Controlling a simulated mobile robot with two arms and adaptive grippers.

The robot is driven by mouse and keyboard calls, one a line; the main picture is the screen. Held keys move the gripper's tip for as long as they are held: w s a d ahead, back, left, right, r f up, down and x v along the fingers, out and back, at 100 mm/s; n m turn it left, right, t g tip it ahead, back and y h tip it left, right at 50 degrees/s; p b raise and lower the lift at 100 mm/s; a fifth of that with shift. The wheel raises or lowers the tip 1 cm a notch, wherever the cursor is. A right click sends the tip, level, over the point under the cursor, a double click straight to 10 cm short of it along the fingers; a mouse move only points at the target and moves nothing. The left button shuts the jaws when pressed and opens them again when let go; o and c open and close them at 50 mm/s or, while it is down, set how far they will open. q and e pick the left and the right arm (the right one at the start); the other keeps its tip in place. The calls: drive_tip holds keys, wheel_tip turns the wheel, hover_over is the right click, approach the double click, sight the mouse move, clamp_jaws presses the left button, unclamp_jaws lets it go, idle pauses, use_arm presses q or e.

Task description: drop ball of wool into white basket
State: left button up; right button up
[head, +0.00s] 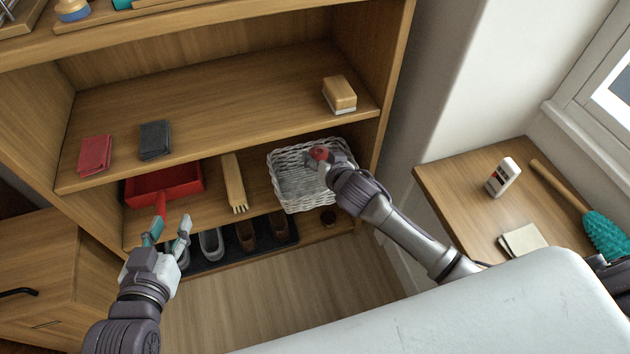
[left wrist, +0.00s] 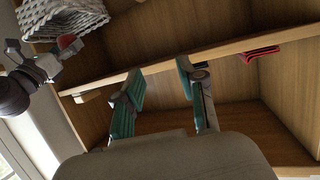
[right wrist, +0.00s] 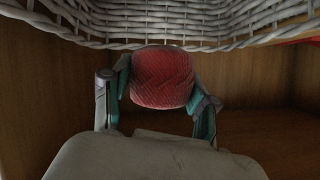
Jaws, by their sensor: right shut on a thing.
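The ball of wool is red (right wrist: 162,77) and sits between the fingers of my right gripper (right wrist: 160,95), which is shut on it. In the head view the red wool (head: 319,153) shows at the tip of my right arm, over the white wicker basket (head: 290,204). The basket stands on the lower shelf at its right end, and its rim (right wrist: 150,42) crosses the top of the right wrist view. My left gripper (head: 168,226) is open and empty in front of the lower shelf, left of the basket; its spread fingers (left wrist: 160,85) also show in the left wrist view.
A red dustpan (head: 180,183) and a wooden brush (head: 234,182) lie left of the basket. Shoes stand on a dark mat (head: 210,262) below. The upper shelf holds two wallets (head: 95,154) and a wooden block-like brush (head: 339,94). A side table (head: 455,190) stands at the right.

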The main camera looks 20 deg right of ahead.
drive_tip(key=shift+f+b, duration=0.75)
drive_tip(key=shift+f, duration=0.05)
drive_tip(key=shift+f+b, duration=0.6)
drive_tip(key=shift+b, duration=0.1)
use_arm(q)
wheel_tip(320, 180, up, 13)
drive_tip(key=d+t+h, duration=0.2)
drive_tip(key=t+h, duration=0.1)
drive_tip(key=t, duration=0.6)
drive_tip(key=shift+r, duration=0.2)
use_arm(e)
drive_tip(key=shift+f, duration=0.15)
use_arm(q)
drive_tip(key=shift+s, duration=0.1)
use_arm(e)
drive_tip(key=o, duration=1.2)
drive_tip(key=shift+s, duration=0.1)
drive_tip(key=v, duration=1.2)
